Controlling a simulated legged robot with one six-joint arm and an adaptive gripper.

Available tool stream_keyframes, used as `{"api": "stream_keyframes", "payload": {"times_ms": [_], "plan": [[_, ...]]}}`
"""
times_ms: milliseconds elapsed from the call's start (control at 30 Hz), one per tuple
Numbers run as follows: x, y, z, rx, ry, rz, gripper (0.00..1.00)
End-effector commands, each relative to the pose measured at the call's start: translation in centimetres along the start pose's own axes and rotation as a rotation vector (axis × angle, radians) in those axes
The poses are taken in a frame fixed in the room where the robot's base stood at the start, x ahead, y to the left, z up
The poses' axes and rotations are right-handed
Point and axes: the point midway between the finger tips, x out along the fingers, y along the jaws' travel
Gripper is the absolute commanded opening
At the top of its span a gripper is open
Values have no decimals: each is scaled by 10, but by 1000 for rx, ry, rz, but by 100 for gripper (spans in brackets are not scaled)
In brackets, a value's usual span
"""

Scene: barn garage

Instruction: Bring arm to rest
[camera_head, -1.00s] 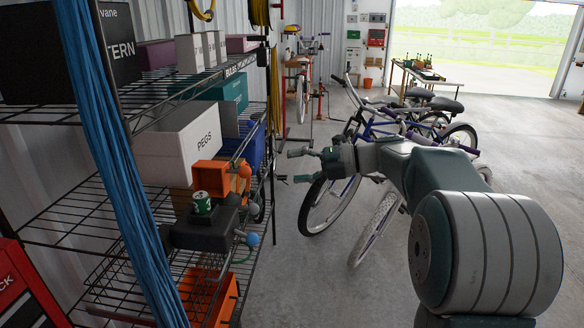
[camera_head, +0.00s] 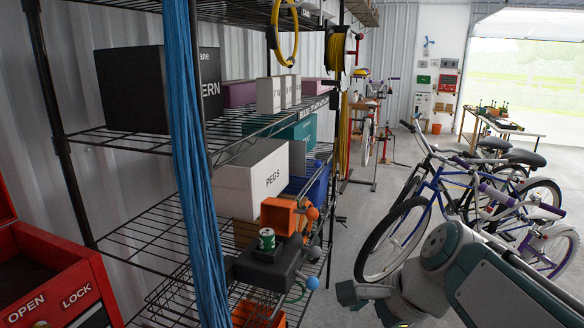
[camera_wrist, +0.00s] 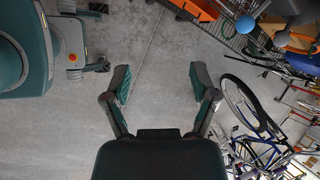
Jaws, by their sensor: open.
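My gripper (camera_wrist: 160,84) is open and empty in the wrist view, with its two green-padded fingers apart above bare concrete. In the head view my gripper (camera_head: 366,302) is low at the bottom edge, right of the shelf and in front of the bicycles. My arm reaches in from the lower right corner and hides part of the nearest bicycle. The wrist view also shows part of my own body at the left.
A wire shelf (camera_head: 125,235) with boxes stands at left, with a green can (camera_head: 267,239) on a dark object. A red tool chest (camera_head: 60,285) is at lower left. Bicycles (camera_head: 400,235) stand at right. Clear concrete floor (camera_head: 340,250) lies between shelf and bicycles.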

Motion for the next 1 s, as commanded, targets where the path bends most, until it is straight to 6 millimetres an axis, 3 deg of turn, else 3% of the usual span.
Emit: {"api": "stream_keyframes", "payload": {"times_ms": [100, 300, 500, 633, 1000], "plan": [[-1, 31, -3, -332, 116, 16, 75], [-3, 74, -16, -898, 300, 97, 75], [-4, 101, -28, -1323, 425, 203, 75], [-4, 107, -31, -1429, 454, 236, 75], [-4, 107, -32, -1436, 455, 239, 75]]}}
